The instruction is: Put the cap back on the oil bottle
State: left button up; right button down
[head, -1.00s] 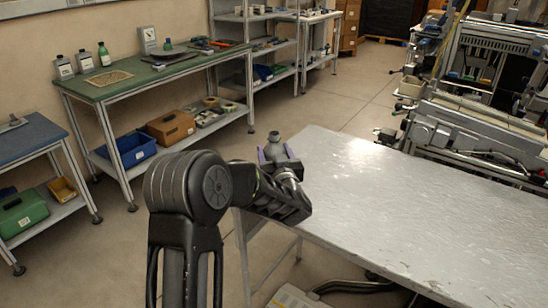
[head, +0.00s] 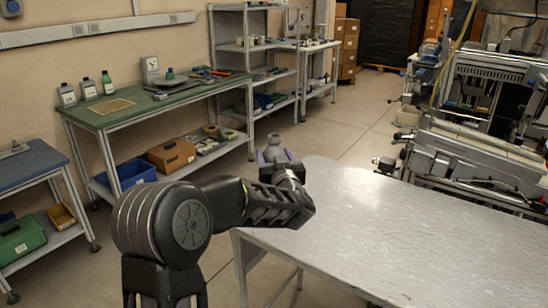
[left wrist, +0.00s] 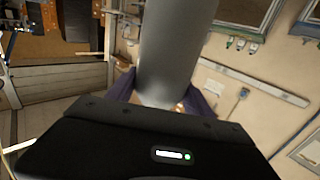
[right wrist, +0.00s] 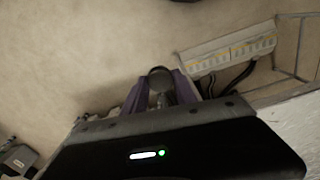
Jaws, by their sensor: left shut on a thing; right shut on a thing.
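My left gripper (head: 272,157), with purple fingers, is shut on a grey bottle (head: 274,143), which looks like the oil bottle, held up near the far left corner of the metal table. In the left wrist view the bottle (left wrist: 176,50) is a smooth grey cylinder between the fingers; its mouth is out of that view. My right gripper (right wrist: 161,92) is not in the head view. In the right wrist view its purple fingers are shut on a small dark grey rounded thing (right wrist: 161,78), which looks like the cap. The floor lies behind it.
The metal table (head: 420,215) has a bare top. A green-topped bench (head: 135,108) at the left carries two grey labelled bottles, a green bottle (head: 107,83) and tools. A machine (head: 480,150) stands at the right. A white power strip (right wrist: 230,52) shows in the right wrist view.

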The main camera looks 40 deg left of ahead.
pick_arm(q)
jog(key=o, duration=1.1)
grip_shut()
